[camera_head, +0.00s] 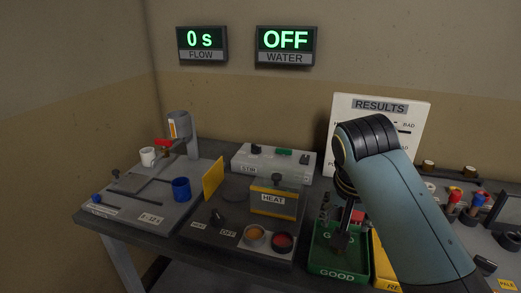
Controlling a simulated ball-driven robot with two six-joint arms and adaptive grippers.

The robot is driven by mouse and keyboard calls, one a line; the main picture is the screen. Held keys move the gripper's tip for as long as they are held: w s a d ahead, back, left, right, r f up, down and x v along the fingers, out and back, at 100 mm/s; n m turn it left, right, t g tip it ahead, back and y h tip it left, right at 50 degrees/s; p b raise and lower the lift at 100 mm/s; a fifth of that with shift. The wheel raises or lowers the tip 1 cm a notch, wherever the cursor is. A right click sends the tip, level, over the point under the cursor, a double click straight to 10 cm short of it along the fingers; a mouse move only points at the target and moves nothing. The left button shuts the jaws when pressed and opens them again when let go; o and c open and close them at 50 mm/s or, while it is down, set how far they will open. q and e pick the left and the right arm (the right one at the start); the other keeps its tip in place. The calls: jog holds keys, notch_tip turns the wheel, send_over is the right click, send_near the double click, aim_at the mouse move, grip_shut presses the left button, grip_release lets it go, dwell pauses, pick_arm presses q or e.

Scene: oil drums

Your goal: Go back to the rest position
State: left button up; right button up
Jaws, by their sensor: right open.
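My right arm comes in from the lower right, bends at a dark joint and points down. Its right gripper (342,243) is dark and small at the arm's end, open, over the green GOOD tray (325,270). I cannot tell whether its fingertips touch anything in the tray. Part of the tray is hidden behind the gripper and arm. My left gripper is not in view.
A yellow tray (385,272) is beside the green one, partly behind my arm. The HEAT unit (273,201), STIR box (272,164), blue cup (181,190) and white cup (148,156) stand left. A RESULTS board (400,107) stands behind my arm.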

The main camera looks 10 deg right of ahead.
jog(key=s+n+y, duration=0.2)
jog(key=s+n, duration=0.7)
jog(key=s, duration=1.3)
notch_tip(320, 180, down, 34)
jog(key=s+d+r+g+b, duration=0.1)
jog(key=s+d+b, duration=0.15)
jog(key=b, duration=0.55)
jog(key=s+f+g+b, duration=0.1)
jog(key=s+f+b, duration=0.2)
jog(key=s+f, duration=0.6)
jog(key=s+d+f+b, duration=0.1)
jog(key=s+f+b, duration=0.2)
jog(key=s+f, duration=0.6)
notch_tip(320, 180, down, 6)
jog(key=shift+r+m+g, duration=0.25)
jog(key=shift+m+g, duration=0.15)
jog(key=shift+s+d, duration=0.1)
